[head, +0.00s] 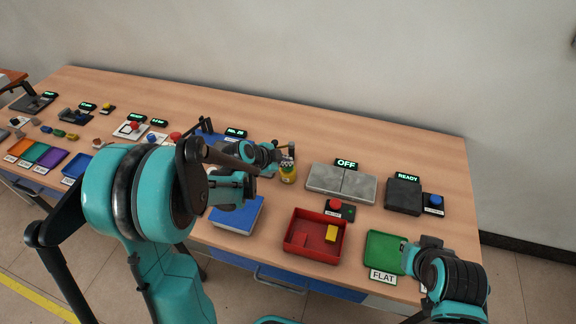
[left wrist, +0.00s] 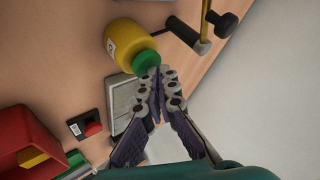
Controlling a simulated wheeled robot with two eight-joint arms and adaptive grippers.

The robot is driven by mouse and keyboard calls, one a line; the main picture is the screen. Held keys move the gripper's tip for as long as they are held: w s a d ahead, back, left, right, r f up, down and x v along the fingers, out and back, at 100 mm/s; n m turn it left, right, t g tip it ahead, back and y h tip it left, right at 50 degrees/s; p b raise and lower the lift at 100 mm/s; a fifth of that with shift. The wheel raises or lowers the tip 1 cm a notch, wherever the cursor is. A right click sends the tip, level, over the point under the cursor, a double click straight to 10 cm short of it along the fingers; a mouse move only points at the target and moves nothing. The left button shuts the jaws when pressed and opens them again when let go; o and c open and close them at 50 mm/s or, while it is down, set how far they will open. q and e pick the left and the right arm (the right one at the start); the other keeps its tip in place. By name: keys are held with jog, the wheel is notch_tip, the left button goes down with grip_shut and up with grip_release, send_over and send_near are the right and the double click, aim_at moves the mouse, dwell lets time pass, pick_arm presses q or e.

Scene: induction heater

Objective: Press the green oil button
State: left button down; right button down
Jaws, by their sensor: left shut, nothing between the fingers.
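A yellow oil bottle (head: 288,174) stands on the table left of the grey plates. In the left wrist view the yellow bottle (left wrist: 127,42) has a green button-like top (left wrist: 145,62). In the head view that top is hidden by the fingers. My left gripper (head: 287,160) is shut and empty right above the bottle. In the left wrist view its fingertips (left wrist: 160,74) lie at the edge of the green top; I cannot tell whether they touch it. My right gripper (head: 409,257) is low at the right, by the green tray; its fingers are not clear.
Grey plates (head: 340,183) under an OFF sign and a black READY unit (head: 403,195) stand right of the bottle. A red bin (head: 314,235) with a yellow block, a red button (head: 335,204) and a green FLAT tray (head: 385,248) are in front. A rod with a black knob (left wrist: 226,24) is close beside the bottle.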

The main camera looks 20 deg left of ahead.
pick_arm(q)
jog(key=shift+f, duration=0.25)
dwell(0.4)
jog(key=shift+r+p, duration=0.55)
jog(key=shift+r, duration=0.4)
jog(key=shift+r, duration=0.1)
notch_tip(320, 180, up, 5)
jog(key=p, duration=0.4)
jog(key=shift+s, duration=0.1)
dwell(0.4)
